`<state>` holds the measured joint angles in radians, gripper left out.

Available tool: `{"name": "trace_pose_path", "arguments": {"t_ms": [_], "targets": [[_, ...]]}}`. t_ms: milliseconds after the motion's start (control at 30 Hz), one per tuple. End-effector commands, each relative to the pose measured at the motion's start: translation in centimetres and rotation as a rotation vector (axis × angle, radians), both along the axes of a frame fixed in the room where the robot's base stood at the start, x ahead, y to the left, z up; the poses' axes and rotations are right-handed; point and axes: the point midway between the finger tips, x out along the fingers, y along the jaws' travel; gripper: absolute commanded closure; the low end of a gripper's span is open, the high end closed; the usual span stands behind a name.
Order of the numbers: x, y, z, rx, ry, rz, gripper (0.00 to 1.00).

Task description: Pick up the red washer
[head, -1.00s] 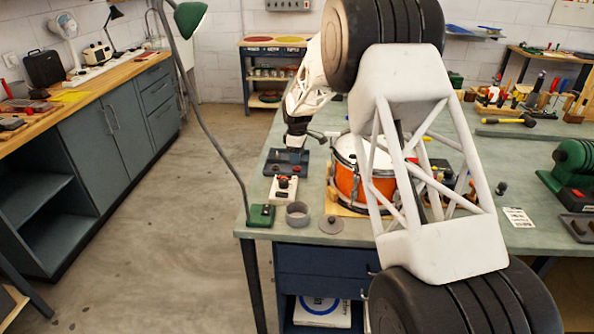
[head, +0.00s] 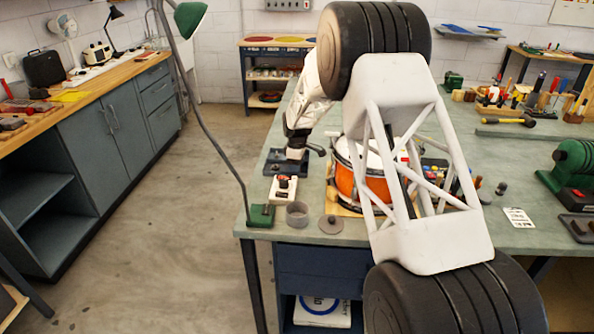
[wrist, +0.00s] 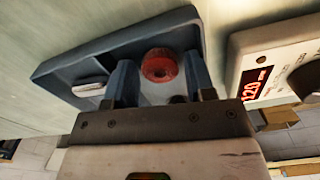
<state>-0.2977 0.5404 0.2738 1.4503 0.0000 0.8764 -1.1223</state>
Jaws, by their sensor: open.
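In the head view my gripper (head: 295,154) is low over the tray, and I cannot make out the washer there.
A small silvery piece (wrist: 90,90) lies in the tray, left of my fingers. A white device with red digits (wrist: 262,77) is close by on the right. An orange drum (head: 345,180) stands right of the tray.

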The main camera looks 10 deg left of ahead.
Motion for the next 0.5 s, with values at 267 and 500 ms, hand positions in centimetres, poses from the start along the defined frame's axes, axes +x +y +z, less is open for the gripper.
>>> {"name": "trace_pose_path", "arguments": {"t_ms": [267,500], "targets": [[-0.01,-0.01,0.01,0.000,0.000,0.000,0.50],[-0.01,-0.01,0.02,0.000,0.000,0.000,0.56]]}}
